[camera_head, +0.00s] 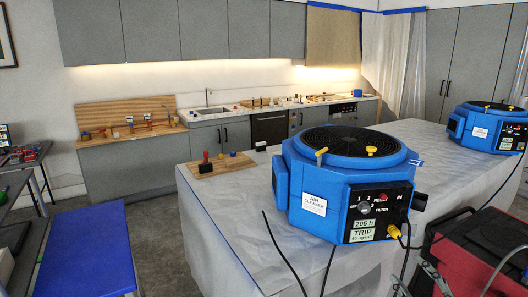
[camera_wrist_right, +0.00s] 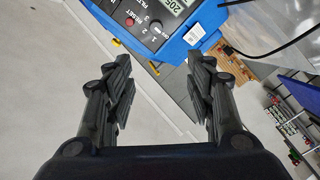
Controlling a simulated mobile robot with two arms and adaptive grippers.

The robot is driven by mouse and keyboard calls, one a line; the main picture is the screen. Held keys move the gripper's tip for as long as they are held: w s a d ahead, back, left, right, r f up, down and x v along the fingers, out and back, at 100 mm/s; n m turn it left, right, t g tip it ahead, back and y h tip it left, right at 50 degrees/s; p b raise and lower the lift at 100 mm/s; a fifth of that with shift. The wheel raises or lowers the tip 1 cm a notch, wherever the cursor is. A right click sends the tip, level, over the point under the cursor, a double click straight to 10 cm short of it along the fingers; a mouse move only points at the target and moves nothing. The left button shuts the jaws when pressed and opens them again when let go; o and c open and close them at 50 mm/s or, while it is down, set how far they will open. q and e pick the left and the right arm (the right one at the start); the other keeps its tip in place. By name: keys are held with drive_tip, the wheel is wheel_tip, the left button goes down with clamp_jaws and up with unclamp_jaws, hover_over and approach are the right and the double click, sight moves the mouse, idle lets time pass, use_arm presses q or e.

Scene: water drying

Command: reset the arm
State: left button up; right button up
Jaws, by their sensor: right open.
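My right gripper (camera_head: 418,282) shows at the lower right of the head view, low in front of the covered table and below the blue air cleaner (camera_head: 345,178). In the right wrist view my right gripper (camera_wrist_right: 160,78) is open, with its two fingers well apart and nothing held. The air cleaner's control panel (camera_wrist_right: 150,20), with a dial and a RESET label, is beyond the fingertips and apart from them. My left gripper is in neither view.
The air cleaner stands on a white-sheeted table (camera_head: 235,222) with a wooden board (camera_head: 222,166) at its far left. A second blue unit (camera_head: 487,125) is at right. A red and black case (camera_head: 470,255) is near the gripper. A blue-topped bench (camera_head: 85,250) stands left.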

drive_tip(key=s+a+f+m+g+h, duration=0.1)
drive_tip(key=s+a+f+m+g, duration=0.25)
drive_tip(key=s+f, duration=0.4)
drive_tip(key=s+a+f+m+g+h, duration=0.2)
drive_tip(key=s+a+f+m+g, duration=0.15)
drive_tip(key=s+f, duration=0.4)
drive_tip(key=s+a+f+m+g+y, duration=0.1)
drive_tip(key=s+a+f+g, duration=0.25)
drive_tip(key=s, duration=0.35)
drive_tip(key=s+a+f+g+y, duration=0.1)
drive_tip(key=s+a+f+g, duration=0.25)
drive_tip(key=s, duration=0.45)
wheel_tip(320, 180, down, 27)
drive_tip(key=g+b, duration=0.2)
use_arm(q)
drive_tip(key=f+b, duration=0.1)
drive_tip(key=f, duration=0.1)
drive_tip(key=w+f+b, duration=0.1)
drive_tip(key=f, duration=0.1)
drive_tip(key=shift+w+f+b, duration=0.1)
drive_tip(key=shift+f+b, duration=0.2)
drive_tip(key=shift+b, duration=0.05)
use_arm(e)
drive_tip(key=s+d+f+g, duration=0.1)
drive_tip(key=s+d+f, duration=0.2)
drive_tip(key=s+f, duration=1.4)
wheel_tip(320, 180, down, 2)
drive_tip(key=shift+s+f+h, duration=0.15)
drive_tip(key=shift+s+h, duration=0.15)
